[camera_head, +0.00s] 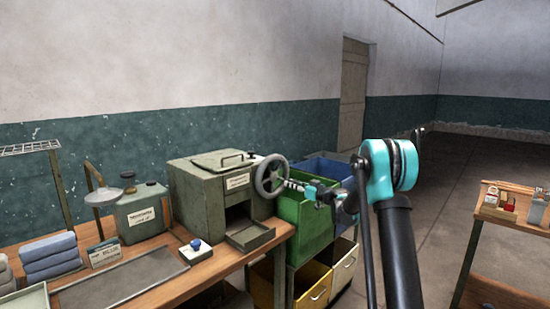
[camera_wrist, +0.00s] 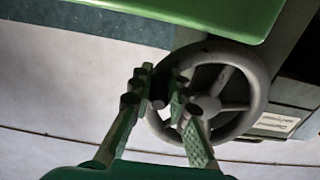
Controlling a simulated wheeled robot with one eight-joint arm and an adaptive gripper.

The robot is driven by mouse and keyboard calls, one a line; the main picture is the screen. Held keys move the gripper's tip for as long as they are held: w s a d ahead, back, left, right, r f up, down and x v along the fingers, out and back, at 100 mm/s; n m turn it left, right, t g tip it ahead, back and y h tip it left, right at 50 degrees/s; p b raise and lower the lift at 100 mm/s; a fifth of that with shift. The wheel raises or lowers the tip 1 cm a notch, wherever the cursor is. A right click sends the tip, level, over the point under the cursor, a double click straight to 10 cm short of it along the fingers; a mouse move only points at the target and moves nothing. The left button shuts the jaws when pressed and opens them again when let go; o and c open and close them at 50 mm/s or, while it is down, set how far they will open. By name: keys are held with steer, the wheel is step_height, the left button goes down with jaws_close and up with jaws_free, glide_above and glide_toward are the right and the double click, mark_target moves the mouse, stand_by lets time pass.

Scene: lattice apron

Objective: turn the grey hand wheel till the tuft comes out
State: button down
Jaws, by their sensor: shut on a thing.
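The grey hand wheel (camera_head: 270,177) is on the right side of a grey-green metal box (camera_head: 207,196) standing on the bench. It also shows in the wrist view (camera_wrist: 262,92), with its spokes and rim. My gripper (camera_head: 293,184) reaches it from the right. In the wrist view my gripper (camera_wrist: 160,86) has its two fingers closed around a dark handle at the wheel's rim side, partly hidden by the fingers. The box has a dark opening in front with a small tray (camera_head: 250,236) below it. The tray looks empty, and no tuft shows in either view.
A green bin (camera_head: 302,228) and a blue bin (camera_head: 330,168) stand right of the box, close to my arm. A cart (camera_head: 508,240) stands far right; floor between is clear.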

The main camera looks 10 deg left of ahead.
mark_target(271, 197)
steer(key=shift+s+a, duration=0.1)
steer(key=shift+a, duration=0.05)
steer(key=shift+s+a+f, duration=0.45)
steer(key=shift+s+f, duration=0.1)
steer(key=shift+f, duration=0.1)
steer(key=shift+s+a+f, duration=0.4)
steer(key=shift+s+f, duration=0.1)
steer(key=shift+f, duration=0.15)
steer(key=shift+s+a+f, duration=0.4)
steer(key=shift+s+a, duration=0.1)
steer(key=shift+s, duration=0.2)
steer(key=shift+s+a+f, duration=0.4)
steer(key=shift+s+a, duration=0.1)
steer(key=shift+s, duration=0.15)
steer(key=shift+s+a, duration=0.55)
steer(key=shift+s, duration=0.2)
steer(key=shift+s+a, duration=0.5)
steer(key=shift+s, duration=0.2)
steer(key=shift+a, duration=0.1)
